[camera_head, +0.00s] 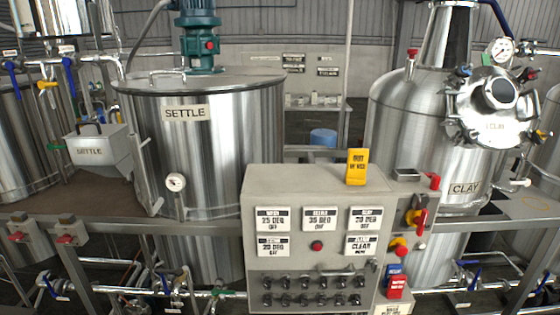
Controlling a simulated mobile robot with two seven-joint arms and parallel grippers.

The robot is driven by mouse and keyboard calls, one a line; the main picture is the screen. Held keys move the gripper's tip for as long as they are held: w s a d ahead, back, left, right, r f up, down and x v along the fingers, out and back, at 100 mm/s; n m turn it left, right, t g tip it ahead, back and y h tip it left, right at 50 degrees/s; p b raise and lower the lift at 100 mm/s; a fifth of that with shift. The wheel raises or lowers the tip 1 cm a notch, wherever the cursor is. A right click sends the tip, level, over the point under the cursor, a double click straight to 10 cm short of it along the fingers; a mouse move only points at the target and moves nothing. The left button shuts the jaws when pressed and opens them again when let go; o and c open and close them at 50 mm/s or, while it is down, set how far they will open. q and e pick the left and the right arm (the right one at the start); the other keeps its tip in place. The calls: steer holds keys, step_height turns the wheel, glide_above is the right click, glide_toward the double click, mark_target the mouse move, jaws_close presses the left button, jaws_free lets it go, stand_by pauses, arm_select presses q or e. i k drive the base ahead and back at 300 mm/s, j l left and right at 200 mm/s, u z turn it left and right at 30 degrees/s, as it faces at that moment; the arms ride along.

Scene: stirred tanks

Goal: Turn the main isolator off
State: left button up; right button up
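A grey control box (314,180) stands in the front centre, with white label plates, a red button and rows of dark switches on its face. On its right side is a red rotary handle on a yellow plate (416,217), which looks like an isolator; its lettering is not readable. Its handle looks tilted, but I cannot tell whether that is on or off. Just below it is a red knob with yellow around it (399,246). Neither of my grippers is in view.
A yellow "out of use" tag (357,166) stands on the box top. Blue and red tags (397,283) are low at its right. The SETTLE tank (210,130) and CLAY tank (415,120) stand behind. Pipes and valves (465,277) crowd the lower right.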

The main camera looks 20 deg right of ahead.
mark_target(415, 218)
steer(key=z, duration=1.4)
